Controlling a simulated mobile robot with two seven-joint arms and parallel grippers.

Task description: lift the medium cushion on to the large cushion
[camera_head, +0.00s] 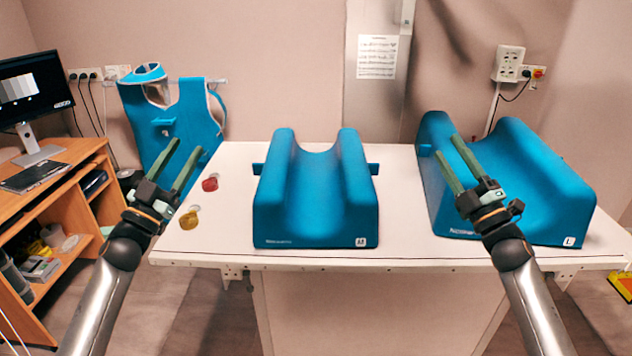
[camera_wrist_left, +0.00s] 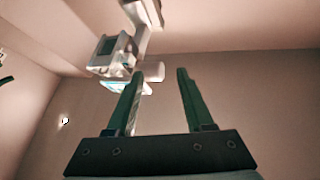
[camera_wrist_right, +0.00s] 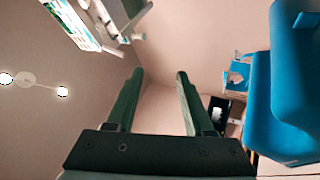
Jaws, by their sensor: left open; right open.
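The medium cushion (camera_head: 313,222), blue with a lengthwise trough and an "M" label, rests on the white table (camera_head: 400,225) near its middle. A small blue tab sticks out at each side. The large cushion (camera_head: 525,190), blue with an "L" label, rests on the table at the right. My left gripper (camera_head: 188,150) is open and empty, left of the medium cushion and apart from it. My right gripper (camera_head: 453,157) is open and empty, in front of the large cushion's left part in the head view. The left wrist view shows open fingers (camera_wrist_left: 160,72) with nothing between them.
A red item (camera_head: 210,184) and a yellow item (camera_head: 189,219) lie on the table's left part. A blue apron (camera_head: 180,125) stands behind the table's left side. A wooden desk (camera_head: 70,200) with a monitor (camera_head: 33,90) is at the left. Bare table separates the two cushions.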

